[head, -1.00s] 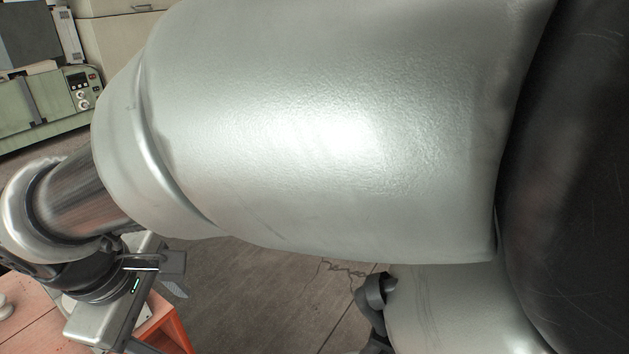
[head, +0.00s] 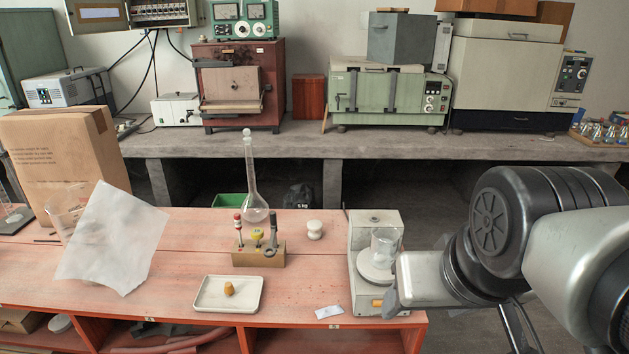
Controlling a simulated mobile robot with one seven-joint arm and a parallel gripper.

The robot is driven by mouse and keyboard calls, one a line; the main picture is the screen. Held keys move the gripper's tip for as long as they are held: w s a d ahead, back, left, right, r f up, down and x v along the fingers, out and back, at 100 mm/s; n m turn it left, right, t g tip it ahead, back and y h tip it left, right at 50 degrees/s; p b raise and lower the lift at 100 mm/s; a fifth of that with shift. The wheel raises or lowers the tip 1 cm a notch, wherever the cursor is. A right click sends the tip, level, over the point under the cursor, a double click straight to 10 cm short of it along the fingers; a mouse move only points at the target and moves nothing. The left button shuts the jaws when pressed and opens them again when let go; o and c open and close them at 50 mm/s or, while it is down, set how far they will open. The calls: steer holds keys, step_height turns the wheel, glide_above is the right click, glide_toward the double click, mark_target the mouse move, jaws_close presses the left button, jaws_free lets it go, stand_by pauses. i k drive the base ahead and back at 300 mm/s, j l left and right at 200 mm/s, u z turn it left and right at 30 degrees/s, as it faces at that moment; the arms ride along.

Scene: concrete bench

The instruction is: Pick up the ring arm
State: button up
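I cannot make out a ring arm for certain anywhere in the head view. A wooden block (head: 258,254) in the middle of the red bench (head: 180,245) holds several upright tools, one of them dark (head: 272,236); they are too small to identify surely. My gripper (head: 391,300) is at the right end of the bench, in front of the balance (head: 362,236). It is seen from the side, so the gap between its fingers is hidden. Nothing is clearly visible in it.
A round flask (head: 255,208) stands behind the block. A white tray (head: 216,307) with a cork (head: 229,288) lies in front. A beaker (head: 384,246) stands on the balance. A white sheet (head: 112,238) and a carton (head: 68,155) fill the left.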

mark_target(273, 240)
steer(key=i+j, duration=0.1)
steer(key=j, duration=0.3)
steer(key=i+j, duration=0.1)
steer(key=j, duration=0.35)
steer(key=i+j, duration=0.1)
steer(key=j, duration=0.3)
